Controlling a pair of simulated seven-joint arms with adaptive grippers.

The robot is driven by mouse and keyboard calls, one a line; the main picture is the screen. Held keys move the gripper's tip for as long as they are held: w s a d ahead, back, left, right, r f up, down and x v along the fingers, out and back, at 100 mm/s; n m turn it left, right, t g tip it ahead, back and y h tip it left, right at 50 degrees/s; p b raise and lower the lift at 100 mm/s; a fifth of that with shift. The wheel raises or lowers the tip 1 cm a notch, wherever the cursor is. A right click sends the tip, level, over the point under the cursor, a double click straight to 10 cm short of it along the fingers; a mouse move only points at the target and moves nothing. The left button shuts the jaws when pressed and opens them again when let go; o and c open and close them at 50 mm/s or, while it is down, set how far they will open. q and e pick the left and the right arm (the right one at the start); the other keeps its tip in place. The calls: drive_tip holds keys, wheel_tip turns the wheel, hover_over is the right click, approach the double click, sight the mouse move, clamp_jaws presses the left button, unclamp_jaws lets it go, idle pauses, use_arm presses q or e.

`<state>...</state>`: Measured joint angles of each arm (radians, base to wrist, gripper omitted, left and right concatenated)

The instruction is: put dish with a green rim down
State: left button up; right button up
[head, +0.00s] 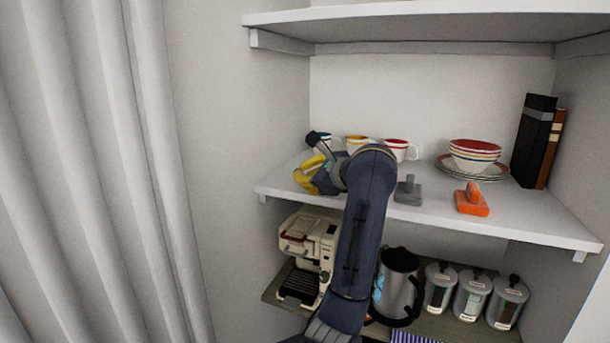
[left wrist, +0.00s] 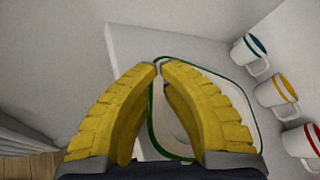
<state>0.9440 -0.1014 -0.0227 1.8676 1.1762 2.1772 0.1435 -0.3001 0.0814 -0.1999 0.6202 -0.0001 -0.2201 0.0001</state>
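The dish with a green rim (left wrist: 237,100) is white and shows in the left wrist view behind and between the yellow fingers. My left gripper (left wrist: 158,66) has its fingertips nearly together, with the green rim running between them, so it is shut on the dish's edge. In the head view my left gripper (head: 306,177) is over the left end of the white upper shelf (head: 410,217). The dish is not clearly seen there, and whether it touches the shelf cannot be told. My right gripper is not in view.
Several mugs, including a yellow-rimmed one (head: 355,143) and a red-rimmed one (head: 397,148), stand at the back. Stacked bowls (head: 473,157), a grey object (head: 408,193), an orange object (head: 471,203) and books (head: 533,140) stand to the right. A higher shelf (head: 430,20) overhangs.

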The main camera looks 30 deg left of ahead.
use_arm(q)
drive_tip(key=o, duration=0.5)
drive_tip(key=shift+r, duration=0.15)
drive_tip(key=v, duration=1.2)
drive_tip(key=shift+d, duration=0.1)
